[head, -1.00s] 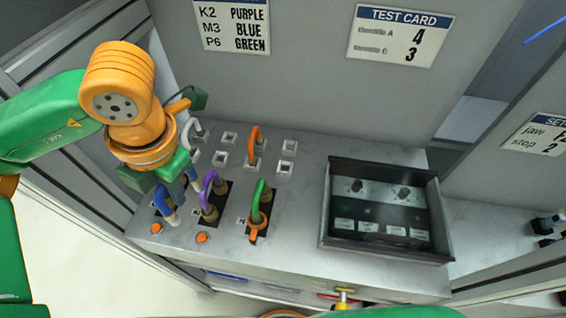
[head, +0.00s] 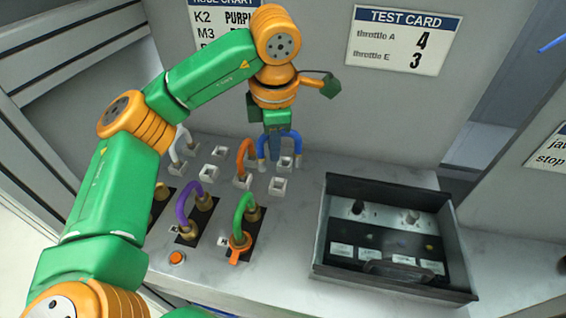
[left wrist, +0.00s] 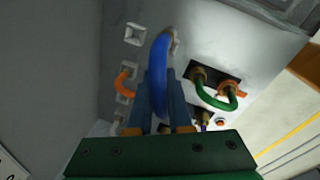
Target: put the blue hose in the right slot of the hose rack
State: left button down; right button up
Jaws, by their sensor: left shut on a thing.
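My left gripper (head: 278,130) is shut on the blue hose (head: 298,146), holding it by its bend with both ends down. In the left wrist view, the blue hose (left wrist: 160,72) stands between the two fingers. In the head view it is over the right slot (head: 278,187) of the hose rack, just right of the orange hose (head: 246,152). Its ends lie left and right, while the slot's two square sockets lie one behind the other. They look empty. Exact height above them cannot be told.
A white hose (head: 178,146) is at the rack's left, with two empty sockets (head: 211,172) beside it. A purple hose (head: 184,208) and a green hose (head: 242,208) stand in front. An open dark box (head: 320,245) is at the right.

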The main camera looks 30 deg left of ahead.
pick_arm(q)
jog(key=w+f, duration=0.1)
jog(key=f, duration=0.1)
jog(key=w+a+f+p, duration=0.1)
jog(key=w+f, duration=0.1)
jog(key=w+a+f, duration=0.1)
jog(key=shift+w+f+p, duration=0.25)
jog(key=shift+f+p, duration=0.05)
jog(key=shift+f, duration=0.1)
notch_tip(320, 180, down, 3)
jog(key=shift+f, duration=0.3)
jog(key=c, duration=1.1)
grip_release()
jog(key=shift+r, duration=0.4)
jog(key=r, duration=0.3)
jog(key=s+d+r, duration=0.1)
jog(key=r, duration=0.7)
jog(key=shift+s+d+r, duration=0.25)
jog(key=shift+s+d, duration=0.05)
jog(key=shift+s, duration=0.1)
